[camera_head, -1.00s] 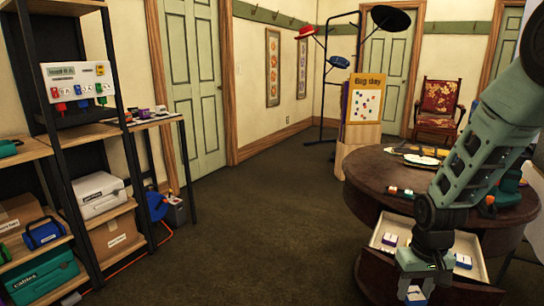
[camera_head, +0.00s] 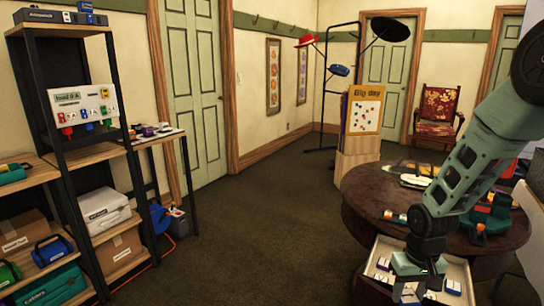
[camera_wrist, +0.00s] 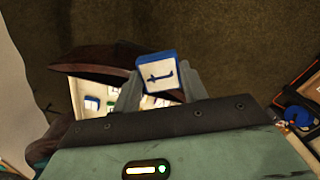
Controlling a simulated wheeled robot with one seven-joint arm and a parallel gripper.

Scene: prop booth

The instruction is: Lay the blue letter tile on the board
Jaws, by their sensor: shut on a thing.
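The blue letter tile (camera_wrist: 160,73) is blue-edged with a white face and a dark letter like a "t". In the wrist view it sits between the fingertips of my gripper (camera_wrist: 159,84), which is shut on it. In the head view my gripper (camera_head: 408,290) is low at the front of the round table, by the open drawer. An upright panel headed "Big day" (camera_head: 366,92) with coloured dots stands beyond the table; I cannot tell whether it is the board.
The open drawer (camera_head: 458,272) holds several tiles and also shows in the wrist view. The round table (camera_head: 375,198) carries assorted small items. Shelves (camera_head: 103,152) with boxes stand at the left. The dark floor (camera_head: 260,210) between is clear.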

